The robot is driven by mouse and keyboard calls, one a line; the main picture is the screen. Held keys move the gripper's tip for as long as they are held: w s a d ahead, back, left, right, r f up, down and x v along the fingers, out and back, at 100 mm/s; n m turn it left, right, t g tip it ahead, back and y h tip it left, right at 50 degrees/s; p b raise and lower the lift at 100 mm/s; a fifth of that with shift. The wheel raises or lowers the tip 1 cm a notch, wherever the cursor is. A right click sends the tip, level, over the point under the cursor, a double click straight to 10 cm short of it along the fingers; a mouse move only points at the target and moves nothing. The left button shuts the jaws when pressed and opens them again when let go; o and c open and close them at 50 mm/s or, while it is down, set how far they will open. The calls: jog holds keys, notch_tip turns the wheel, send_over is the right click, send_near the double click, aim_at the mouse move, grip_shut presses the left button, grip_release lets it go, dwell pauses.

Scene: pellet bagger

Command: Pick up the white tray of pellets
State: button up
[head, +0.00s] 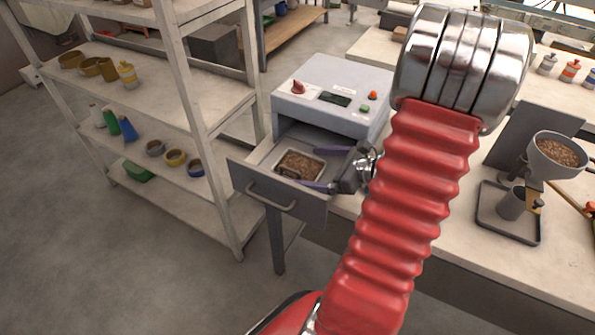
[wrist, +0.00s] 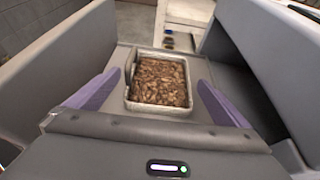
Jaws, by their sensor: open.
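The white tray of pellets (head: 322,157) sits inside the open drawer (head: 275,209) of a grey machine. Brown pellets fill it. In the wrist view the tray (wrist: 128,103) lies ahead of my gripper, centred between its two purple fingers. My gripper (head: 318,170) is open, with one finger on each side of the tray. In the wrist view the gripper (wrist: 160,98) shows a gap between each finger and the tray's sides. I cannot tell how high the fingertips are against the tray rim. My red arm hides part of the bench.
The machine (head: 325,97) has a red knob and buttons on top. The drawer walls (wrist: 40,62) stand close on both sides of my gripper. A pellet hopper (head: 560,170) stands on the bench at right. A shelf (head: 170,85) with pots and bottles is at left.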

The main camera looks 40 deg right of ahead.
aim_at(299, 166)
jog(key=shift+x, duration=2.3)
jog(key=shift+f, duration=0.15)
jog(key=c, duration=1.2)
jog(key=shift+o, duration=0.2)
notch_tip(299, 166, up, 10)
